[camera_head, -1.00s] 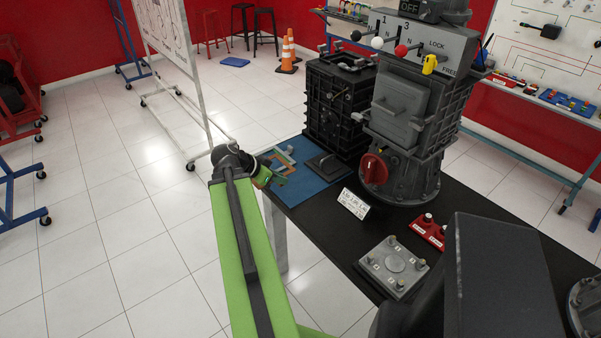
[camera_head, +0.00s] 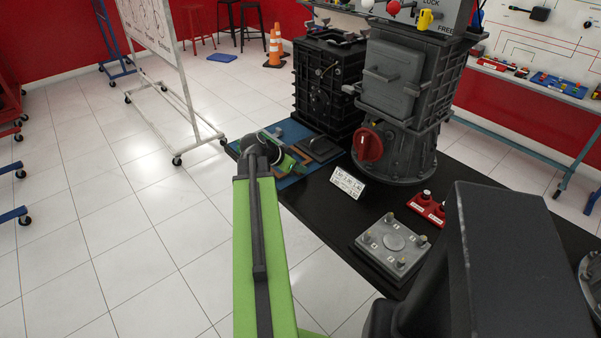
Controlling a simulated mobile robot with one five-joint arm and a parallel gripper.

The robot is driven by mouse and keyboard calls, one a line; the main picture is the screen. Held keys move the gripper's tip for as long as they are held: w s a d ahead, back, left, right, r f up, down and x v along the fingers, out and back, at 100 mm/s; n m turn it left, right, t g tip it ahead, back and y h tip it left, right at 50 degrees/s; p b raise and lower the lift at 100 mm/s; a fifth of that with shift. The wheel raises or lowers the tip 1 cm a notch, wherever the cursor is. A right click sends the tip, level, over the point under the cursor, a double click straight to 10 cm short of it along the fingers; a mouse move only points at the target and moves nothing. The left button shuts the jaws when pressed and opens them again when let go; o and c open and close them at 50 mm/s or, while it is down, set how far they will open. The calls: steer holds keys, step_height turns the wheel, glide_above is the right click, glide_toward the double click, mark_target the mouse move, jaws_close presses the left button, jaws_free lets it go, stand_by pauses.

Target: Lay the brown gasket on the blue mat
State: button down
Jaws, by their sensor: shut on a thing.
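The blue mat (camera_head: 293,130) lies on the far left end of the black table, partly covered by my arm. My gripper (camera_head: 294,164) is over the mat, largely hidden behind my wrist. It is shut on the brown gasket (camera_head: 301,169), of which only a small brown part shows. I cannot tell whether the gasket touches the mat or is held just above it. A dark square plate (camera_head: 320,149) sits on the mat to the right of my gripper.
A black engine block (camera_head: 326,85) stands behind the mat. A grey unit with a red knob (camera_head: 368,146) stands to its right. A white sign (camera_head: 347,183), a grey bolted plate (camera_head: 393,243) and a red block (camera_head: 427,207) are nearer. Open floor lies left.

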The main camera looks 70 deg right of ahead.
steer(key=shift+f, duration=0.7)
steer(key=c, duration=1.4)
jaws_free()
steer(key=shift+r, duration=0.1)
steer(key=shift+r, duration=0.15)
steer(key=p+v, duration=0.8)
steer(key=v, duration=0.4)
steer(key=shift+p, duration=0.4)
steer(key=shift+w, duration=0.1)
